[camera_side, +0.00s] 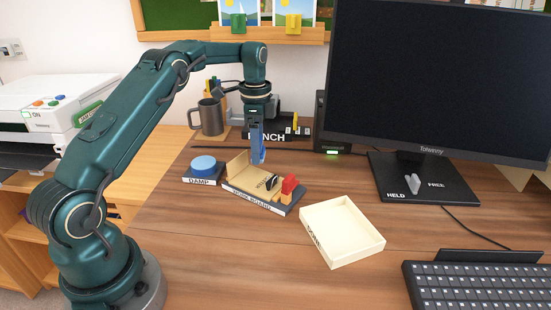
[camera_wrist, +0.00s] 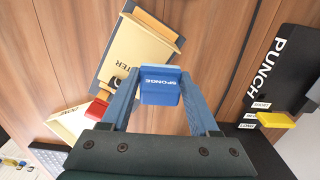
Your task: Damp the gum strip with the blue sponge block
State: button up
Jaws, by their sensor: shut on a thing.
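My gripper (camera_side: 257,160) is shut on the blue sponge block (camera_wrist: 160,87), marked SPONGE. In the wrist view the block sits between my two blue fingertips (camera_wrist: 158,76). In the side view the fingers are above the back of the work board (camera_side: 262,197), and the block is mostly hidden by them; I cannot tell the exact gap. On the board lies a tan paper piece (camera_side: 238,166) with a raised flap; the wrist view shows it (camera_wrist: 138,48) with lettering ending in "TER". I cannot clearly pick out the gum strip. A round blue pad (camera_side: 203,163) sits on the DAMP base (camera_side: 201,181) left of the board.
Red and orange blocks (camera_side: 288,188) stand at the board's right end. A cream open tray (camera_side: 366,250) is to the right, empty. Behind are a grey mug (camera_side: 209,117), the PUNCH stand (camera_side: 268,135) and the monitor (camera_side: 430,75). A keyboard (camera_side: 475,287) is front right.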

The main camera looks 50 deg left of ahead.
aim_at(242, 184)
notch_tip(242, 184, down, 4)
jog(key=shift+r, duration=0.1)
jog(key=shift+s+d, duration=0.1)
jog(key=shift+s, duration=0.25)
jog(key=shift+c, duration=0.7)
jog(key=shift+s+d, duration=0.3)
jog(key=shift+s, duration=0.7)
jog(key=shift+s+d, duration=0.35)
jog(key=shift+s, duration=0.6)
jog(key=shift+s+d, duration=0.3)
jog(key=shift+s, duration=0.7)
jog(key=shift+w, duration=0.1)
jog(key=shift+w+a, duration=0.35)
jog(key=shift+w, duration=0.65)
jog(key=shift+w+a, duration=0.35)
jog(key=shift+w, duration=0.7)
jog(key=shift+w+a, duration=0.35)
jog(key=shift+w, duration=0.85)
jog(key=shift+s+r, duration=0.1)
jog(key=shift+r, duration=3.95)
